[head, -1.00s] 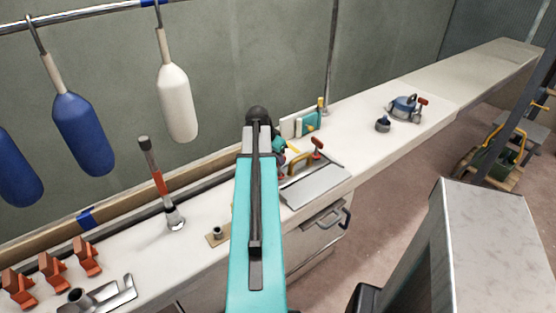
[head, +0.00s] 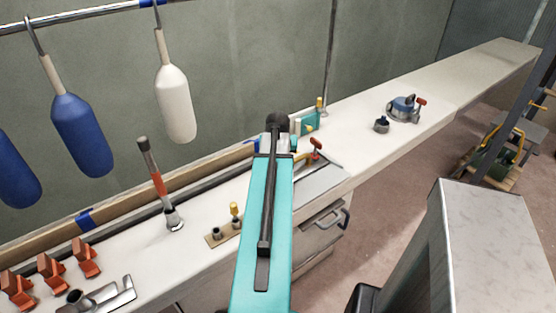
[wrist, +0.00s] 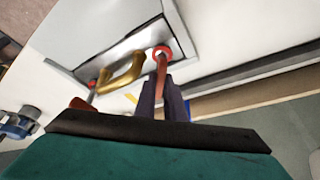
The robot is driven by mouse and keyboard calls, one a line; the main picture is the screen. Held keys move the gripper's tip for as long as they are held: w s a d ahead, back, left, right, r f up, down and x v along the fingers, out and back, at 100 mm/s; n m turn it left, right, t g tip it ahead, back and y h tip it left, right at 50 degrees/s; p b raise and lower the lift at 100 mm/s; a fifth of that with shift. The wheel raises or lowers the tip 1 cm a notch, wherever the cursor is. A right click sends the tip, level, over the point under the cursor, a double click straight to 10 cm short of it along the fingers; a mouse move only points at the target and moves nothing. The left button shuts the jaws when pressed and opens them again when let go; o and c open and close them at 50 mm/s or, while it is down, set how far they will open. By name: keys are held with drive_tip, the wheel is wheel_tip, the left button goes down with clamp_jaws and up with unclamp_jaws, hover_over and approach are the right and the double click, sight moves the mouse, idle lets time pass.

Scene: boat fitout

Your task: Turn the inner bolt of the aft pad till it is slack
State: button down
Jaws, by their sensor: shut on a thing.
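My gripper (wrist: 164,98) is shut on an orange-red bar (wrist: 161,72) in the wrist view. The bar stands out of a red ring (wrist: 162,52) at the edge of a pale metal plate (wrist: 135,55). A brass-coloured handle (wrist: 125,73) lies beside it on the plate. A second red-orange fitting (wrist: 78,103) sits past the handle, partly behind my wrist. In the head view the plate (head: 322,178) and one red-topped fitting (head: 317,145) show; my arm hides the gripper and held bar. I cannot tell which fitting is the inner bolt.
A small board (head: 217,238) with fittings, one yellow-topped (head: 235,209), lies left of my arm. An orange-and-grey upright tool (head: 160,185) stands farther left. A blue-grey winch-like item (head: 403,108) stands on the bench to the right. The far bench top (head: 470,75) is clear.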

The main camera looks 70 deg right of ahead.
drive_tip(key=n, duration=0.2)
drive_tip(key=n+t+y, duration=0.1)
drive_tip(key=n, duration=0.1)
drive_tip(key=shift+s+f, duration=0.2)
drive_tip(key=shift+s, duration=0.15)
drive_tip(key=shift+n+t+y, duration=0.3)
drive_tip(key=shift+n+t, duration=0.2)
drive_tip(key=shift+n, duration=0.8)
drive_tip(key=c, duration=1.8)
unclamp_jaws()
drive_tip(key=shift+d, duration=0.15)
drive_tip(key=shift+c, duration=0.2)
drive_tip(key=shift+r, duration=0.1)
drive_tip(key=b+v, duration=0.2)
drive_tip(key=v, duration=1.1)
drive_tip(key=shift+s+r, duration=0.25)
drive_tip(key=shift+r, duration=0.05)
